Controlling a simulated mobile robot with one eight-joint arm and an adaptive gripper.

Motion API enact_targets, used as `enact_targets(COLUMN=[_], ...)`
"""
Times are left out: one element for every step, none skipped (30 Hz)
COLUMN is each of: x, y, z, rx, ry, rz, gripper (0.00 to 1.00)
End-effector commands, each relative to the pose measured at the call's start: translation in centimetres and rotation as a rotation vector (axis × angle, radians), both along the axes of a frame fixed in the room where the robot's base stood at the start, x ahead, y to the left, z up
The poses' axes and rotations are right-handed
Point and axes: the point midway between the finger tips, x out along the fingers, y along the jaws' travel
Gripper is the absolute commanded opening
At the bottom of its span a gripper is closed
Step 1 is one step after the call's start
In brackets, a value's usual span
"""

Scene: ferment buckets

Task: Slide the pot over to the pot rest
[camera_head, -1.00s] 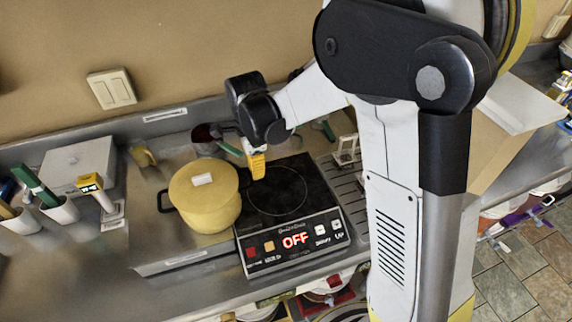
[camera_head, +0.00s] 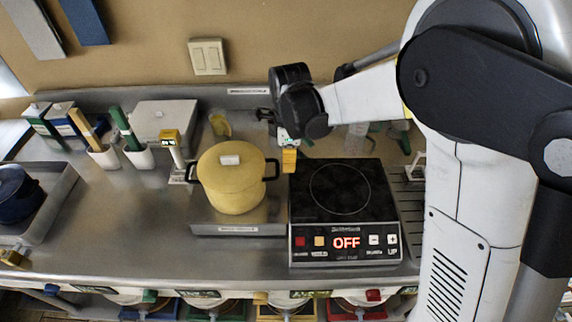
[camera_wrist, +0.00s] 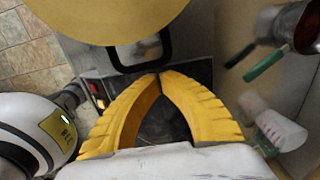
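The yellow lidded pot (camera_head: 232,190) stands upright, left of the black cooktop (camera_head: 341,190). It is over a flat metal plate with a labelled front edge (camera_head: 238,229), which looks like the pot rest. My gripper (camera_head: 289,168), with yellow fingers, is just right of the pot's right black handle, near the cooktop's back left corner. In the wrist view the fingertips of my gripper (camera_wrist: 160,76) meet with nothing between them, close to the black handle (camera_wrist: 140,55). The pot's yellow lid (camera_wrist: 105,15) fills the top there. The pot's underside is hidden.
The cooktop display reads OFF. Behind and left of the pot are a yellow-topped device (camera_head: 171,140), white cups (camera_head: 138,157) with tools, and a white box (camera_head: 165,118). A dark blue pot (camera_head: 17,195) sits in a tray at far left.

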Motion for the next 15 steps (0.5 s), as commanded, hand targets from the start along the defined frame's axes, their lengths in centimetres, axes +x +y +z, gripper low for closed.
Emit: enact_targets(x=[0.2,0.4,0.6,0.7,0.8,0.7,0.7,0.7,0.7,0.7,0.7,0.7,0.7,0.7,0.7], y=[-0.9,-1.5,-2.3,-3.0,-3.4,-3.1,-3.1,-3.1,-3.1,-3.1,-3.1,-3.1,-3.1,-3.1,-3.1], z=[-0.1,-0.1,-0.1,-0.1,0.3,1.8,2.7,3.4,4.4,5.1,5.8,6.6,7.2,7.7,8.3], rx=[0.000,0.000,0.000,0.000,0.000,0.000,0.000,0.000,0.000,0.000,0.000,0.000,0.000,0.000,0.000], ry=[0.000,0.000,0.000,0.000,0.000,0.000,0.000,0.000,0.000,0.000,0.000,0.000,0.000,0.000,0.000], rz=[-0.003,-0.004,-0.003,-0.003,0.000,0.004,0.004,0.004,0.004,0.004,0.004,0.004,0.004,0.004,0.004], gripper=[0.00,0.00,0.00,0.00,0.00,0.00,0.00,0.00,0.00,0.00,0.00,0.00,0.00,0.00,0.00])
